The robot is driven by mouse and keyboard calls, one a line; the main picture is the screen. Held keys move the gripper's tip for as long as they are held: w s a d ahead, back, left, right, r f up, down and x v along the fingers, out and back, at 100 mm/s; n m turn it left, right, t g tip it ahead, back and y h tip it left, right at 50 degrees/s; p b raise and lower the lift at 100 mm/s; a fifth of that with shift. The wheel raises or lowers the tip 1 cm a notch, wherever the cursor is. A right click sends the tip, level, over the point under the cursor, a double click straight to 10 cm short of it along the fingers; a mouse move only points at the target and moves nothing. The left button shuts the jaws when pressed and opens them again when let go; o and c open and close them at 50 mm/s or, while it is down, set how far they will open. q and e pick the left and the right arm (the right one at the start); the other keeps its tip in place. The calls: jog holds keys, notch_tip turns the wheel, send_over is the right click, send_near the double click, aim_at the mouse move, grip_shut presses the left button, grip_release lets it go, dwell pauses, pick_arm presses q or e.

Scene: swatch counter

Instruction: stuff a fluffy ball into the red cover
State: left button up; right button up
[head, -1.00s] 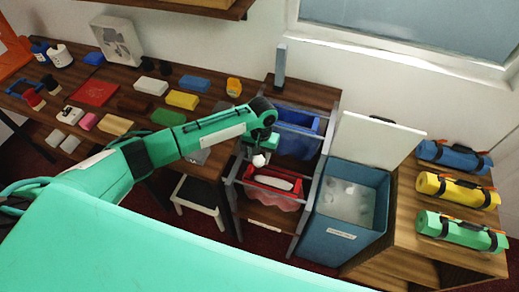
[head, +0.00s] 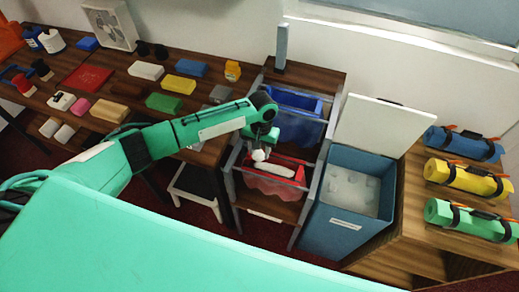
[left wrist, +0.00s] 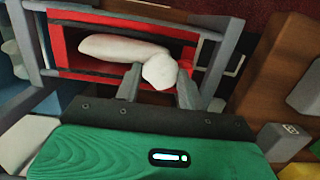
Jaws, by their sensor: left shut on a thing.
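The red cover (head: 268,185) hangs open in a grey frame, its red rim (left wrist: 58,45) spread around a dark opening. A long white piece (left wrist: 105,47) lies in the opening and also shows in the head view (head: 281,169). My left gripper (head: 261,146) is shut on a white fluffy ball (left wrist: 159,72). In the left wrist view the ball sits between the fingertips at the near edge of the opening, overlapping the white piece's end. I cannot tell whether they touch. My right gripper is not in view.
A blue cover (head: 299,125) hangs behind the red one. A blue bin (head: 338,224) with white filling and a raised lid (head: 381,127) stands to the right. Rolled mats lie on the far right shelf. A wooden table (head: 135,62) with swatches is at left.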

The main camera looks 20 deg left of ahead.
pick_arm(q)
jog(key=shift+f+p, duration=0.1)
jog(key=shift+p, duration=0.35)
dwell(0.3)
jog(key=shift+s, duration=0.1)
jog(key=o, duration=0.7)
jog(key=shift+f, duration=0.1)
jog(key=shift+o, duration=0.2)
jog(key=shift+a+f, duration=0.1)
jog(key=o, duration=0.5)
jog(key=shift+s, duration=0.1)
jog(key=shift+c, duration=0.2)
